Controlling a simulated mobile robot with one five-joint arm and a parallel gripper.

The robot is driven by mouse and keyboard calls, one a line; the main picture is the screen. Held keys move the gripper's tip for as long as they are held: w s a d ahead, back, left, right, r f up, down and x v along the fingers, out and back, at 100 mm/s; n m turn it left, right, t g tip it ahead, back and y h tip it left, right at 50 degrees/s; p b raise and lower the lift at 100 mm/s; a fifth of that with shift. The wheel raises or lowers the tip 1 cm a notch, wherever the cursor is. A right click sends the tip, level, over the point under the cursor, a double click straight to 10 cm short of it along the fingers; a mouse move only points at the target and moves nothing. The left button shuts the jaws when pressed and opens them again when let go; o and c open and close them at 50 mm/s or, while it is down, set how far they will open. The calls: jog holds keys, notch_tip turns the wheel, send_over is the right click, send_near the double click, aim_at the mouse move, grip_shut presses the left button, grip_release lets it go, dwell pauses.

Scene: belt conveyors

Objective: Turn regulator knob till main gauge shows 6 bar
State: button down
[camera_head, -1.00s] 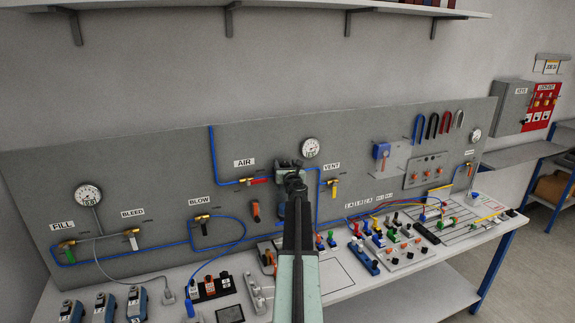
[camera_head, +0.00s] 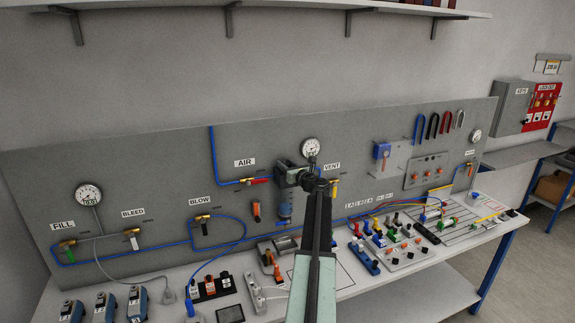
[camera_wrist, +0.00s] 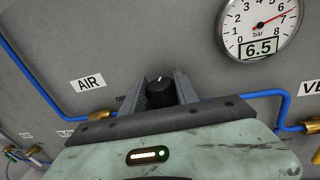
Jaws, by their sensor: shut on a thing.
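The black regulator knob (camera_wrist: 160,94) sits between the two fingers of my gripper (camera_wrist: 160,86) in the wrist view, and the gripper is shut on it. The round white gauge (camera_wrist: 258,25) beside it reads 6.5 on its display, with a red needle between 6 and 7. In the head view my gripper (camera_head: 310,181) is at the regulator (camera_head: 287,174), just below the gauge (camera_head: 310,147). My arm hides part of the regulator, and the knob cannot be made out there.
Blue air tubing (camera_head: 213,153) runs along the grey panel (camera_head: 130,172). The AIR valve (camera_head: 252,181) is left of the regulator and the VENT valve (camera_head: 333,188) is close on its right. Several loose parts and fittings crowd the bench below.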

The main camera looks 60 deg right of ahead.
jog(key=c, duration=0.9)
grip_release()
jog(key=v, duration=0.7)
jog(key=shift+s+a, duration=0.15)
jog(key=shift+s, duration=0.2)
